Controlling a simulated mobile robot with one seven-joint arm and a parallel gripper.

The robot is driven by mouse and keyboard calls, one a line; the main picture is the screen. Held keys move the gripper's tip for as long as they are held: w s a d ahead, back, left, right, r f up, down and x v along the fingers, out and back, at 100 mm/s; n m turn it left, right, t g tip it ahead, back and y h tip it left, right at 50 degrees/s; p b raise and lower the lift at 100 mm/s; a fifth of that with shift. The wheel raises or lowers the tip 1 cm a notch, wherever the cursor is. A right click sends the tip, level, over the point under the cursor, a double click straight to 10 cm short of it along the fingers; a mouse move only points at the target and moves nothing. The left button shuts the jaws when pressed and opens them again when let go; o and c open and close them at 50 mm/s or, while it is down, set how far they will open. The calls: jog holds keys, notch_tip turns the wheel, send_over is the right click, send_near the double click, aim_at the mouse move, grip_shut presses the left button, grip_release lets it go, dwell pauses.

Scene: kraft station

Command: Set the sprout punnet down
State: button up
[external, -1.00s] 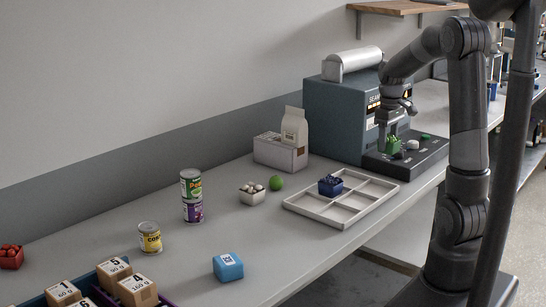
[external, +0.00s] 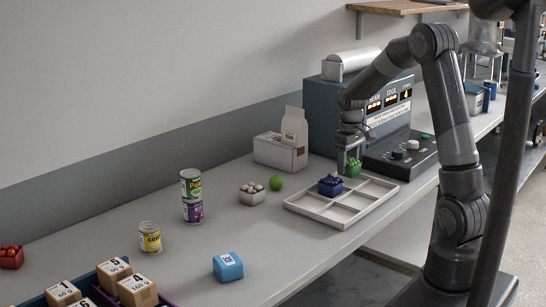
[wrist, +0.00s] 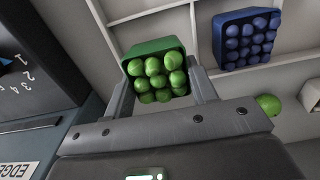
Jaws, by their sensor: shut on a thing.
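The sprout punnet (external: 353,168) is a small green tub heaped with round green sprouts. My gripper (external: 351,158) is shut on it, with one finger on each side of the tub in the wrist view (wrist: 157,86). The punnet is at the back of the pale divided tray (external: 342,213), just right of a blue punnet (external: 330,187) that sits in a back compartment. In the wrist view the tub (wrist: 153,49) looks upright and apart from the blue punnet (wrist: 246,38). I cannot tell whether its bottom touches the tray.
The sealing machine (external: 338,118) with its knob panel (external: 407,153) stands close to the right. A green ball (external: 276,183), a pale punnet (external: 251,194) and a grey box (external: 280,153) are left of the tray. The front and right compartments look empty.

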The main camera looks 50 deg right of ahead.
aim_at(349, 160)
jog(key=shift+f, duration=1.35)
jog(key=shift+f, duration=0.15)
jog(key=o, duration=0.7)
notch_tip(349, 160, up, 12)
jog(key=s+a+r+t, duration=0.2)
jog(key=s+a, duration=0.4)
jog(key=s, duration=0.1)
jog(key=s+a+r+t, duration=0.1)
jog(key=s+a+r, duration=0.2)
jog(key=s+a, duration=0.3)
jog(key=s+a+r+t, duration=0.2)
jog(key=s+a, duration=0.4)
jog(key=s, duration=0.3)
jog(key=shift+s+a+r+t, duration=0.2)
jog(key=shift+s+a+t, duration=0.05)
jog(key=shift+t, duration=0.05)
